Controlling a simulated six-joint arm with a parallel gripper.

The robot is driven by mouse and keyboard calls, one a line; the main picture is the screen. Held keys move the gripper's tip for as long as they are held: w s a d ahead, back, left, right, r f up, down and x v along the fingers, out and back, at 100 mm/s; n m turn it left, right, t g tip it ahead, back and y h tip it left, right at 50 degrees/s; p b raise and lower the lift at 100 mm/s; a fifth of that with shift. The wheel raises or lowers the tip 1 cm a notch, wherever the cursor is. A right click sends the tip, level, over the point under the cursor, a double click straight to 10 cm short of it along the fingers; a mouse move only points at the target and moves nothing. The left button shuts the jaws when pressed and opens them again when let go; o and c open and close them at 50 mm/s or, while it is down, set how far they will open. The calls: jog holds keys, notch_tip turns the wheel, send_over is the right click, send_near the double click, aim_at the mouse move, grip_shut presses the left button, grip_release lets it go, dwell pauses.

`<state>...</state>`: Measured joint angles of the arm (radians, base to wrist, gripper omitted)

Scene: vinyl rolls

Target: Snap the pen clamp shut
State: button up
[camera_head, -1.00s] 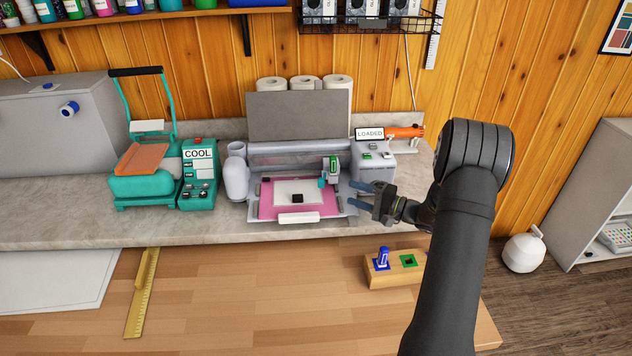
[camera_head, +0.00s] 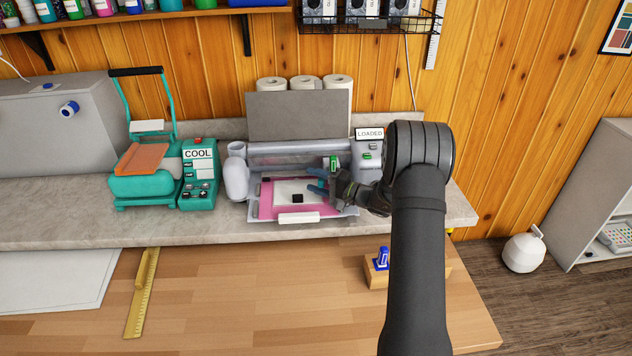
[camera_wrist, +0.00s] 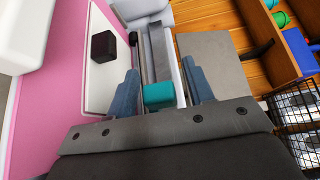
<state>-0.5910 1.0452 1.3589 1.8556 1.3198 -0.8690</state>
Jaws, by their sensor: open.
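The pen clamp is on the carriage of the grey cutting machine (camera_head: 300,150), where a green and white block (camera_head: 335,162) shows in the head view. In the wrist view a teal piece (camera_wrist: 160,95) of this carriage sits between my fingers, with space on both sides. My gripper (camera_head: 317,181) has blue fingertips and is open, in front of the carriage over the machine's right part. The gripper partly hides the carriage, so I cannot tell the clamp's position. A pink mat (camera_head: 266,200) with a white sheet (camera_wrist: 100,75) and a small black block (camera_head: 297,198) lies in the machine.
A teal heat press (camera_head: 145,175) and its control box reading COOL (camera_head: 199,175) stand left. A LOADED sign (camera_head: 369,133) stands right of the machine. A wooden block with a blue holder (camera_head: 382,258) is on the front bench, partly behind my arm. The bench middle is clear.

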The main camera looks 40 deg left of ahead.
jog(key=shift+c, duration=0.5)
jog(key=c, duration=0.9)
jog(key=shift+w+d+n+g+h, duration=0.15)
jog(key=shift+d+n+g+h, duration=0.3)
jog(key=shift+n+g, duration=0.55)
jog(key=shift+w+d+n+g+h, duration=0.1)
jog(key=shift+d+n+g+h, duration=0.15)
jog(key=shift+n+g+h, duration=0.7)
jog(key=shift+w+d+n+g+h, duration=0.15)
jog(key=shift+d+n+g, duration=0.25)
jog(key=shift+g, duration=1.05)
jog(key=o, duration=1)
jog(key=v, duration=1.7)
jog(key=shift+d, duration=0.2)
